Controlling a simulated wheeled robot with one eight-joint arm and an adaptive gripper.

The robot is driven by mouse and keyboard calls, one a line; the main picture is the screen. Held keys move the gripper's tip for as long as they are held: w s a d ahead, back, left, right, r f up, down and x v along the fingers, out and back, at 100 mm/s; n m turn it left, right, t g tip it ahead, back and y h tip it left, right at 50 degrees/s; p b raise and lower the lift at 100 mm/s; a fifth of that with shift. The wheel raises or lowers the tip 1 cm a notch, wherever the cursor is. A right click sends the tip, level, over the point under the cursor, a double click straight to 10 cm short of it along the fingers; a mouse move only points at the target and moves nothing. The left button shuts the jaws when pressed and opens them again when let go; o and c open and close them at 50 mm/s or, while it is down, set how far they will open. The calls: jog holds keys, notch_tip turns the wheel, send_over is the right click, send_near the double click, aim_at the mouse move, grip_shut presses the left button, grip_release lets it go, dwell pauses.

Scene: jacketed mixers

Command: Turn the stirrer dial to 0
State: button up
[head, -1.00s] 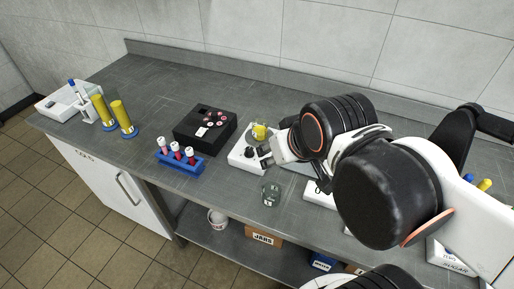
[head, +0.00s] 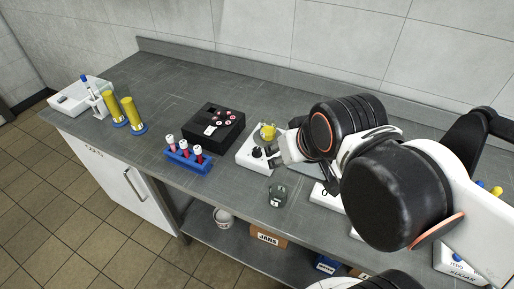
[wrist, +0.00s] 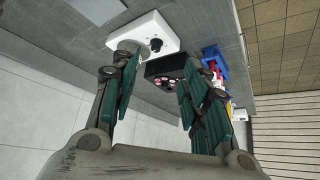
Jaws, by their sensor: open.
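The stirrer is a white box (head: 246,157) on the bench, with a black dial (head: 257,152) on its front part and a yellow vessel (head: 267,132) on top. In the wrist view the white stirrer (wrist: 140,30) is beyond the fingertips, and its black dial (wrist: 156,44) shows between and past them. My gripper (wrist: 160,68) is open and empty, its two teal-padded fingers spread apart. In the head view my gripper (head: 277,157) is close to the right of the dial; contact cannot be told. The dial's setting is too small to read.
A small glass beaker (head: 277,195) stands near the bench's front edge. Yellow cylinders (head: 132,114) stand far left.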

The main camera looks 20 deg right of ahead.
jog(key=m+g+p, duration=0.6)
jog(key=m+g, duration=0.1)
jog(key=m, duration=1.1)
send_over(257, 149)
notch_tip(257, 149, down, 3)
notch_tip(257, 149, down, 14)
jog(key=b, duration=0.3)
jog(key=shift+w+b, duration=0.1)
jog(key=shift+b, duration=0.25)
grip_shut()
